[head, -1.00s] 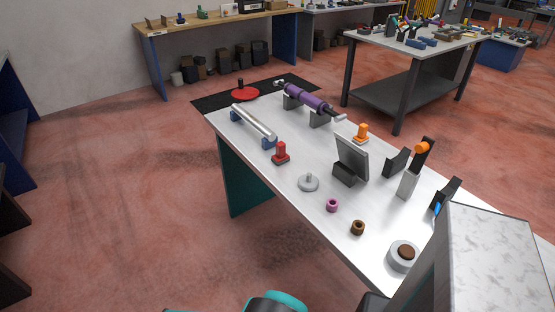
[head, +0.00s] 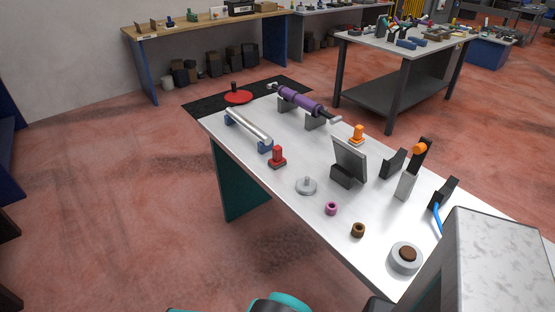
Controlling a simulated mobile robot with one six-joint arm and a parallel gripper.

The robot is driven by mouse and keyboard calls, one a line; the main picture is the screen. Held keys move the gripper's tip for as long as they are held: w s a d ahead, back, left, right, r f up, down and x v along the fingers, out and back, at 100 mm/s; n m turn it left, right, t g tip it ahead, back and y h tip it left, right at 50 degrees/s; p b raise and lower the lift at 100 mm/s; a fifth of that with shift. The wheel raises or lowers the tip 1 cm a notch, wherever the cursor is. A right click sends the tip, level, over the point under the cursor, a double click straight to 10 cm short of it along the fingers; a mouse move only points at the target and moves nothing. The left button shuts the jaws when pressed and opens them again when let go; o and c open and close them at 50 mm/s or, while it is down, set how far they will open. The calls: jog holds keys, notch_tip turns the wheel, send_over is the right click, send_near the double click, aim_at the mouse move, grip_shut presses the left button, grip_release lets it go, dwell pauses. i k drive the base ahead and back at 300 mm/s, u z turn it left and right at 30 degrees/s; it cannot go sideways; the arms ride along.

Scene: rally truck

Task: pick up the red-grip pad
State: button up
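A small red block-like piece with an upright red grip on a flat base (head: 277,158) stands on the white worktable (head: 290,222), near its left edge. It looks like the red-grip pad. A similar orange-grip piece (head: 357,135) stands farther right on the same table. A silver bar on blue supports (head: 248,130) lies just behind the red piece. My gripper is not in view; a teal and black part at the bottom edge seems to be mine. Nothing touches the red piece.
A dark tilted panel (head: 349,160), grey disc (head: 306,186), pink ring (head: 331,209), brown ring (head: 358,230) and purple cylinder (head: 301,102) share the table. A grey block (head: 500,255) fills the lower right. The floor left of the table is clear.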

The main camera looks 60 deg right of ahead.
aim_at(278, 161)
jog(key=i, duration=0.85)
jog(key=u, duration=0.05)
